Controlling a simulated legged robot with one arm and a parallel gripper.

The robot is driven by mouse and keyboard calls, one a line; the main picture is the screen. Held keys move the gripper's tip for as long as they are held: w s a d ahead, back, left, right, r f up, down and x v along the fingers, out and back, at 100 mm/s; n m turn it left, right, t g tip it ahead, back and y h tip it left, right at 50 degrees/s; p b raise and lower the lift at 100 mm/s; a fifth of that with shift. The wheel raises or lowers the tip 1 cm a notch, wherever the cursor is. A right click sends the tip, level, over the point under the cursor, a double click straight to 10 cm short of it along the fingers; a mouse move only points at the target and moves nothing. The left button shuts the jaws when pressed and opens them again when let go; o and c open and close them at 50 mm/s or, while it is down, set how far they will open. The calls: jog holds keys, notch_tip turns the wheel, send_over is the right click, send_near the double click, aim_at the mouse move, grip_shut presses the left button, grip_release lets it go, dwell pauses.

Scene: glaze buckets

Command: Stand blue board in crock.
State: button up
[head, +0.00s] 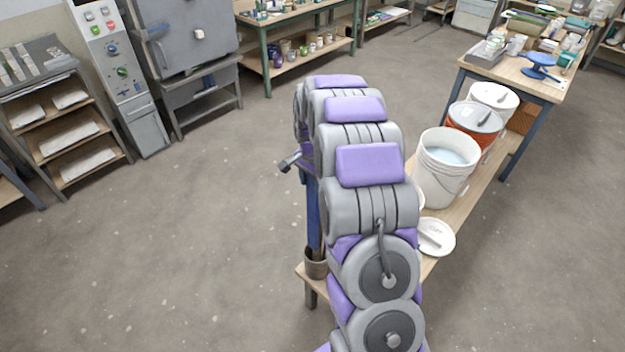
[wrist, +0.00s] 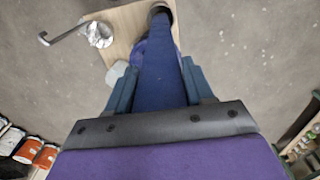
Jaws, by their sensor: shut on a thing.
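The blue board (head: 313,215) stands nearly upright in the head view, partly behind my arm. Its lower end meets the small brown-grey crock (head: 316,264) on the near left end of the low bench. In the wrist view the board (wrist: 162,70) runs away from me to the dark round crock (wrist: 158,12). Its far end overlaps the crock's mouth; how deep it sits I cannot tell. My gripper (wrist: 160,66) is shut on the board, one teal finger on each side. In the head view the fingers are hidden by my arm.
The low wooden bench (head: 468,212) carries an open white bucket (head: 446,178), an orange bucket (head: 476,122), another white bucket (head: 494,98) and a white lid (head: 438,238). In the wrist view, a pale container with a hooked handle (wrist: 98,34) is left of the crock. Floor on the left is clear.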

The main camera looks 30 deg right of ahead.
jog(key=shift+d+f, duration=0.65)
jog(key=shift+f, duration=0.8)
jog(key=b, duration=0.1)
send_near(314, 219)
jog(key=shift+w+d+f, duration=0.25)
jog(key=shift+w+d, duration=0.2)
jog(key=shift+w, duration=0.15)
jog(key=shift+a, duration=0.25)
jog(key=shift+f, duration=0.1)
jog(key=shift+d+f, duration=0.15)
jog(key=shift+f, duration=0.45)
jog(key=shift+f+b, duration=0.6)
jog(key=shift+f, duration=4.5)
